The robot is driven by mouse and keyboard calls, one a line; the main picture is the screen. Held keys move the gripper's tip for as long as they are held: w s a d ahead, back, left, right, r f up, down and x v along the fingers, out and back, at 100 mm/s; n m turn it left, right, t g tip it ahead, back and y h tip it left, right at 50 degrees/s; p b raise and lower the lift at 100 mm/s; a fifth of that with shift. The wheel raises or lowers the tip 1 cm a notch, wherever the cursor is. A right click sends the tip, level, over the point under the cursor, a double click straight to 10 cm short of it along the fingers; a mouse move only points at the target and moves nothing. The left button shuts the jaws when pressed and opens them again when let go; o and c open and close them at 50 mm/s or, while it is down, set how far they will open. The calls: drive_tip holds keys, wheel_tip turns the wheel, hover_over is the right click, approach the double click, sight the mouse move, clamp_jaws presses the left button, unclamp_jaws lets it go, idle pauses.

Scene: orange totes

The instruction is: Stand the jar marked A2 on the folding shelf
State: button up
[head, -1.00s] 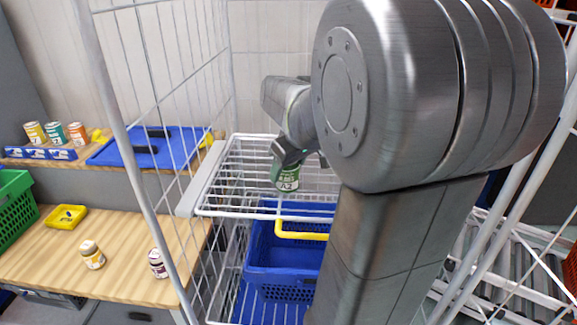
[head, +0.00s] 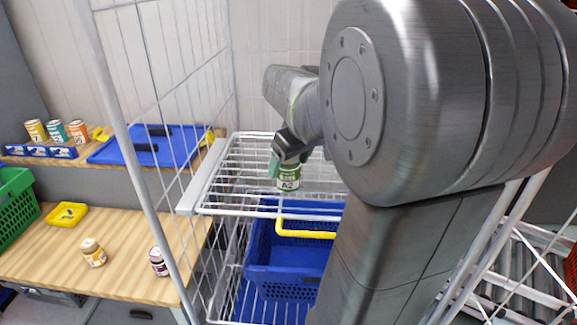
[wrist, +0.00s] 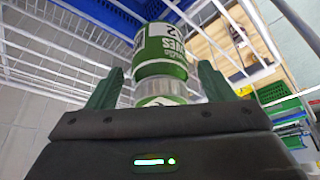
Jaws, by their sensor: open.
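The jar marked A2 (head: 289,177) has a green and white label and stands upright, seemingly resting on the white wire folding shelf (head: 232,178). My gripper (head: 286,158) is at the jar's upper part in the head view. In the wrist view, the jar (wrist: 160,52) shows between and beyond the two green fingers of my gripper (wrist: 158,84). The fingers are spread, with a gap on each side of the jar. The jar's far side and part of the shelf are hidden by my arm.
Wire mesh (head: 160,90) stands left of the shelf. A wooden table (head: 130,262) holds an orange-labelled jar (head: 93,253) and a dark-labelled jar (head: 159,262).

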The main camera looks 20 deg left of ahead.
drive_tip(key=v, duration=1)
drive_tip(key=shift+r, duration=0.15)
